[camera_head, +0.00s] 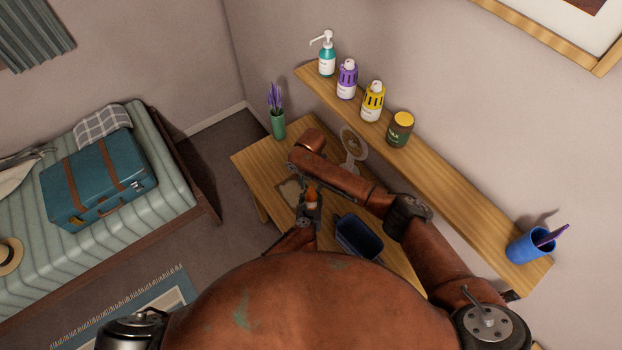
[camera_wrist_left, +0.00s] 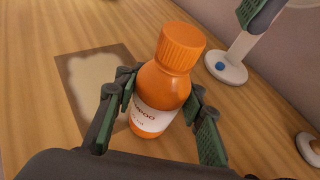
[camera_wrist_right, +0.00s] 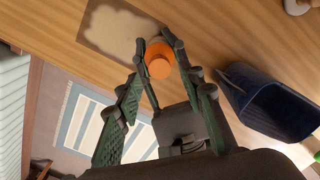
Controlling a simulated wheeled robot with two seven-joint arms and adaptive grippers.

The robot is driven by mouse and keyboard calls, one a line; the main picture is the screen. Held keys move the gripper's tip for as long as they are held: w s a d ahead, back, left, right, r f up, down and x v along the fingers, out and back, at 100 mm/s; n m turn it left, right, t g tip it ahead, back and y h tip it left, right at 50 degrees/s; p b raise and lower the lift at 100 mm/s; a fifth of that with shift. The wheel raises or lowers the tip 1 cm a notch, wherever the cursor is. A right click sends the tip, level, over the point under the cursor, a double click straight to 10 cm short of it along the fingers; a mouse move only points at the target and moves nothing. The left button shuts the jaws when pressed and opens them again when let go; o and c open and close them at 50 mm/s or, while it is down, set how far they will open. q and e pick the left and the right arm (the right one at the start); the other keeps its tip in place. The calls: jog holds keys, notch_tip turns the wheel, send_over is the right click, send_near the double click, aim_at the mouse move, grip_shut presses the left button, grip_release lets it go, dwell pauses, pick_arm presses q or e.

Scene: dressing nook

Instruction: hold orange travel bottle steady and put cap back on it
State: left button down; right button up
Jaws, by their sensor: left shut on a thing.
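The orange travel bottle (camera_wrist_left: 163,88) stands upright on the wooden table, with a white label on its front. A ribbed orange cap (camera_wrist_left: 183,47) sits on its neck; its round top also shows in the right wrist view (camera_wrist_right: 159,67). My left gripper (camera_wrist_left: 161,96) is shut around the bottle's body, one finger on each side. My right gripper (camera_wrist_right: 166,86) is open and empty, its fingers spread above and apart from the cap. In the head view the bottle (camera_head: 311,197) is small and partly hidden by my grippers.
A dark blue bin (camera_head: 358,237) stands on the table right of the bottle. A brown-edged card (camera_wrist_left: 88,80) lies beside the bottle. A round mirror (camera_head: 353,146) and a green vase (camera_head: 278,124) stand farther back. The wall shelf (camera_head: 450,205) holds several bottles and a blue cup (camera_head: 527,246).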

aim_at(311, 190)
jog(key=shift+f, duration=1.9)
jog(key=shift+c, duration=0.2)
grip_shut()
